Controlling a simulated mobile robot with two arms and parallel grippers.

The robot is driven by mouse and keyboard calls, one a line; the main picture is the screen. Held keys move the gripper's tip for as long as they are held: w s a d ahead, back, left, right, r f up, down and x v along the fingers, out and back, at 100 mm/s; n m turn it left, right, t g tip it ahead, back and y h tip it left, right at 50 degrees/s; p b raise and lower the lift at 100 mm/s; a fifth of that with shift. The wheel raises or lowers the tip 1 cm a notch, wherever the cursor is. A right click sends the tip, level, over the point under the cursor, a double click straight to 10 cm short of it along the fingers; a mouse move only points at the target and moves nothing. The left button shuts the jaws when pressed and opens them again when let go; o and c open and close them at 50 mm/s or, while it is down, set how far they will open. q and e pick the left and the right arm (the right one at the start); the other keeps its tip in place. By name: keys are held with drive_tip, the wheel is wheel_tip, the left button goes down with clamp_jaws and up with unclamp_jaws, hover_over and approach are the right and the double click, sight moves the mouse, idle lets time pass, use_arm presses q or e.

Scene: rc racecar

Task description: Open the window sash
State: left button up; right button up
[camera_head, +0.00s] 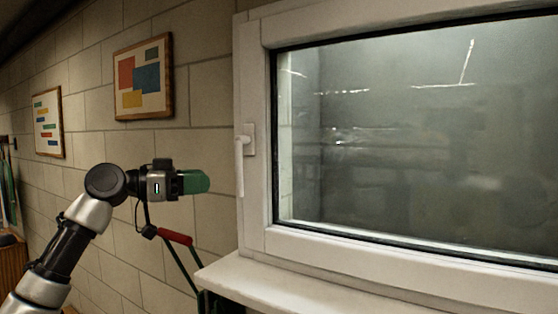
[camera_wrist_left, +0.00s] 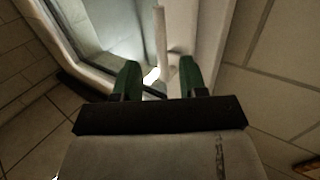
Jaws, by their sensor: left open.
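The window sash (camera_head: 257,190) has a white frame around a dark glass pane (camera_head: 400,140) and looks shut in the head view. Its white handle (camera_head: 240,165) hangs down on the left side of the frame. My left gripper (camera_head: 208,182) is at the left of the handle, apart from it, with green fingers pointing right. In the left wrist view my left gripper (camera_wrist_left: 157,72) is open and empty. The handle (camera_wrist_left: 160,35) shows beyond the fingertips, roughly in line with the gap between them. My right gripper is in neither view.
A white sill (camera_head: 290,285) juts out below the window. Two framed pictures (camera_head: 143,77) (camera_head: 48,122) hang on the block wall at the left. A red-gripped item (camera_head: 175,237) stands below my left gripper.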

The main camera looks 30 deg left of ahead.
sight(240, 173)
use_arm(q)
drive_tip(key=p+x, duration=0.2)
drive_tip(key=x, duration=0.1)
drive_tip(key=p+x, duration=0.2)
drive_tip(key=x, duration=0.1)
drive_tip(key=r+p+x, duration=0.1)
drive_tip(key=x, duration=0.2)
drive_tip(key=shift+w+r+p, duration=0.1)
drive_tip(key=shift+p, duration=0.3)
drive_tip(key=shift+a, duration=0.2)
drive_tip(key=shift+d, duration=0.15)
drive_tip(key=shift+c, duration=1.5)
clamp_jaws()
